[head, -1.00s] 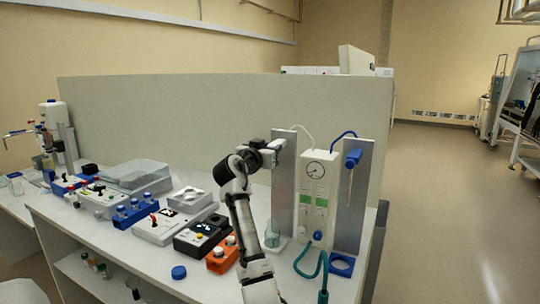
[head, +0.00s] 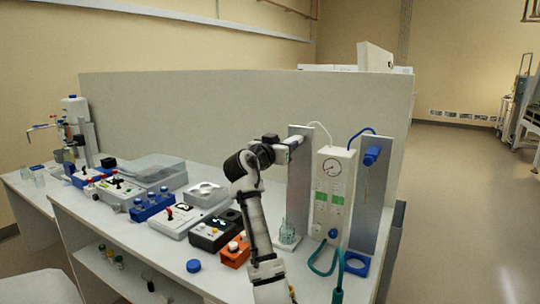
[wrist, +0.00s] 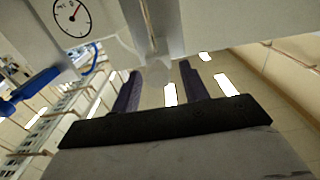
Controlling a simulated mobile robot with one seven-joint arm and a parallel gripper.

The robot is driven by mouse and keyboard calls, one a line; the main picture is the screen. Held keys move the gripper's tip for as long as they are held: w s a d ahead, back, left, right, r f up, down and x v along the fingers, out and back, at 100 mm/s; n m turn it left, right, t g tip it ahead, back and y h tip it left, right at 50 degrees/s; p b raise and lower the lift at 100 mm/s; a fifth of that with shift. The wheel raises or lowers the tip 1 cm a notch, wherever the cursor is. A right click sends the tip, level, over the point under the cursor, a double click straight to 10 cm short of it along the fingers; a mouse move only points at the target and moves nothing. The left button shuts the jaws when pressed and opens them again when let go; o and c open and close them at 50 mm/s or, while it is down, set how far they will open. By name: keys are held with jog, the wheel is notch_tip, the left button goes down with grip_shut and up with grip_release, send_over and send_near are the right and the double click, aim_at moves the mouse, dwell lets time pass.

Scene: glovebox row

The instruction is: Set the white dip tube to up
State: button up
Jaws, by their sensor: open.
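The white dip tube's holder (head: 294,141) is at the upper part of the left grey upright panel (head: 299,180). The tube itself is hard to make out in the head view. My gripper (head: 284,147) is right at this white holder, coming from the left. In the wrist view my gripper (wrist: 162,85) is open, its two dark fingers apart. A white part (wrist: 157,68) of the holder shows between and just beyond the fingertips. I cannot tell whether the fingers touch it. A clear glass vessel (head: 287,232) stands on the base below.
Right of the panel stands a white box with a gauge (head: 332,168). Beyond it a blue holder (head: 371,155) sits on a second upright panel. An orange block (head: 235,252) and a black-topped device (head: 211,235) stand left. A teal hose (head: 338,280) hangs in front.

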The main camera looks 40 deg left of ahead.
jog(key=b+v, duration=0.4)
jog(key=v, duration=0.7)
jog(key=shift+s, duration=0.3)
